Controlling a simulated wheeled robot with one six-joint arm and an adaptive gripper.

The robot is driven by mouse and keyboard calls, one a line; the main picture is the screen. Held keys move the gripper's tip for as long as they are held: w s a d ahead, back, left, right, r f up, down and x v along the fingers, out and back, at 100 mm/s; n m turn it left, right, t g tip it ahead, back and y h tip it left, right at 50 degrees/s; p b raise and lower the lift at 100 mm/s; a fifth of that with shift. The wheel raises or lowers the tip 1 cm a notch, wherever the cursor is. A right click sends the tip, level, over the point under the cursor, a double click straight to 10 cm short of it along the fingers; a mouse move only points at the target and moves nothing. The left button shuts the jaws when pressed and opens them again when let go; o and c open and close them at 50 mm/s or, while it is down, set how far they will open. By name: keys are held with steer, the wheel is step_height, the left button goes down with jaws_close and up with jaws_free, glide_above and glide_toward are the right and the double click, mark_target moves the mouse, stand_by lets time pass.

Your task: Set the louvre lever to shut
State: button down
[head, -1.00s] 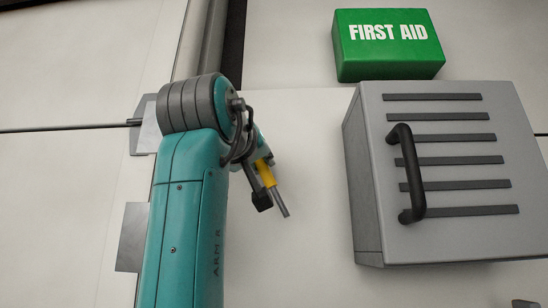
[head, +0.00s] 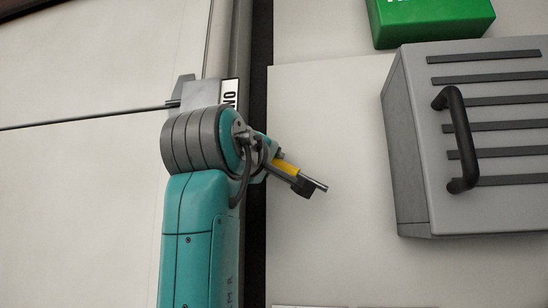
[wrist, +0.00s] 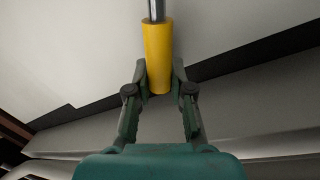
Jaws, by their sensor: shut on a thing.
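My gripper (wrist: 159,84) is shut on a yellow handle (wrist: 158,50). A bare metal rod (wrist: 156,9) runs on from the handle and leaves the top of the wrist view. In the head view the yellow handle (head: 286,168) and rod (head: 315,183) slant down to the right from my gripper (head: 293,178). The rod's tip shows free there, in front of a pale panel and left of the grey box. I cannot make out a louvre lever for certain; my arm hides part of the wall.
A grey box (head: 413,190) with dark slats and a black bar handle (head: 460,140) is on the right. A green box (head: 430,20) is above it. A grey plate (head: 190,92) and a partly hidden lettered label (head: 230,92) are behind my arm. The pale panel between is bare.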

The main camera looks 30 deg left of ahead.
steer(key=shift+a+f, duration=0.1)
steer(key=shift+f, duration=0.05)
steer(key=c, duration=1)
jaws_free()
steer(key=v, duration=1.2)
